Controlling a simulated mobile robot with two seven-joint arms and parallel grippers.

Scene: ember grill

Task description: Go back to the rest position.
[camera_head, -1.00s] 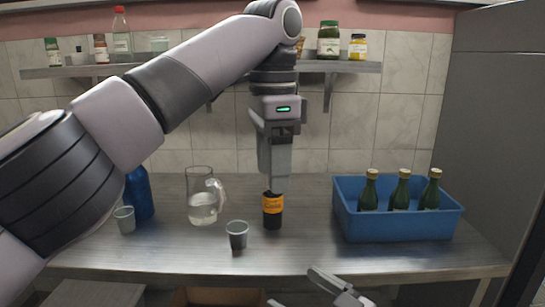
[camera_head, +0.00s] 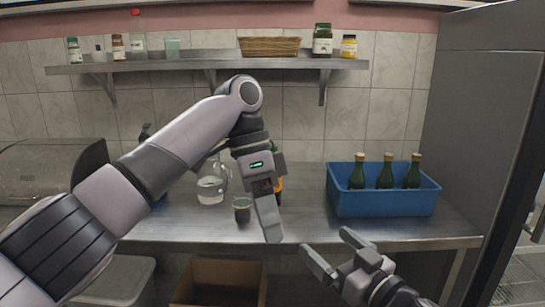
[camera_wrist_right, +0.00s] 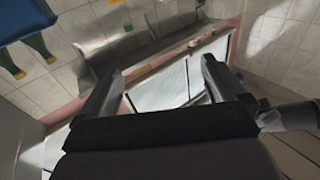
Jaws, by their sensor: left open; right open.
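My left gripper (camera_head: 271,238) points downward over the front edge of the steel counter, empty, its jaws open and seen from the side. A dark bottle with an orange label (camera_head: 279,184) stands on the counter behind it, mostly hidden by the gripper. My right gripper (camera_head: 330,247) is open and empty, low in front of the counter, with its fingers pointing up and to the left. Its two fingers also show spread apart in the right wrist view (camera_wrist_right: 160,75), with nothing between them.
A small cup (camera_head: 242,214) and a glass jug (camera_head: 210,190) stand left of the bottle. A blue crate (camera_head: 385,205) with three green bottles is at the right. A cardboard box (camera_head: 218,285) lies below. A wall shelf (camera_head: 200,66) holds jars and a basket.

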